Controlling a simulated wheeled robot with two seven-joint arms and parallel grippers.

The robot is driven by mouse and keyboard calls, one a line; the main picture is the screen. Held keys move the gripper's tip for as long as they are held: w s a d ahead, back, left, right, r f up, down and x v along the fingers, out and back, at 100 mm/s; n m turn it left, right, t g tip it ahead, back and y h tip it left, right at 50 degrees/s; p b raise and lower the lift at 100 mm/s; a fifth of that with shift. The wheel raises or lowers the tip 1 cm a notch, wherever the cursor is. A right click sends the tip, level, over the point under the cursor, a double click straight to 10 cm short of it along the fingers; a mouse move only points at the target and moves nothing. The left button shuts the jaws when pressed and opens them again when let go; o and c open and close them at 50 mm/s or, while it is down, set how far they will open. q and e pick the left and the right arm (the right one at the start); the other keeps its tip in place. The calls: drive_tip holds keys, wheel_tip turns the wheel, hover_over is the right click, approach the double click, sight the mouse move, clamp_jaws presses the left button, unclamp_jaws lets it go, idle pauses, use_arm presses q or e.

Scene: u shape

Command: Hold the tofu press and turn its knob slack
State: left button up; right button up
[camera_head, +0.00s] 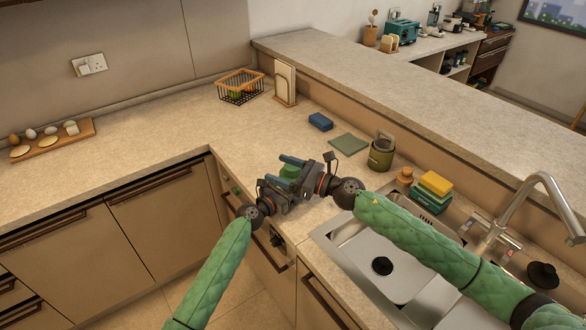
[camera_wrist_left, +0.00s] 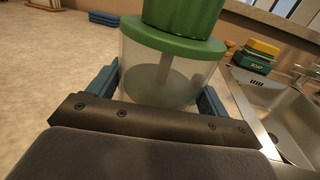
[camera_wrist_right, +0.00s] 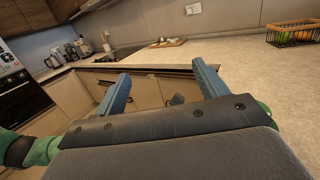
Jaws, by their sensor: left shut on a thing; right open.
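The tofu press (camera_wrist_left: 166,72) is a clear cylinder with a green lid and a ribbed green knob (camera_wrist_left: 184,14) on top. It stands upright between the blue fingers of my left gripper (camera_wrist_left: 160,85), which is shut on its clear body. In the head view only green parts of the press (camera_head: 289,172) show between my two grippers; the rest is hidden. My right gripper (camera_head: 296,160) is open, its fingers over the counter close to the knob. In the right wrist view nothing lies between the blue fingers of that gripper (camera_wrist_right: 160,85).
The sink (camera_head: 385,265) with its tap (camera_head: 555,195) lies to the right. A wire basket (camera_head: 240,88) is farther back.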

drive_tip(key=w+d+f+m+t+h, duration=0.1)
drive_tip(key=d+f+m+t+h, duration=0.2)
drive_tip(key=d+f+m+t, duration=0.15)
drive_tip(key=m+t+h, duration=0.2)
drive_tip(key=t+h, duration=0.1)
drive_tip(key=h, duration=0.2)
approach(298, 172)
drive_tip(key=x, duration=1.2)
drive_tip(key=shift+w+a, duration=0.2)
drive_tip(key=shift+a, duration=0.05)
drive_tip(key=c, duration=1)
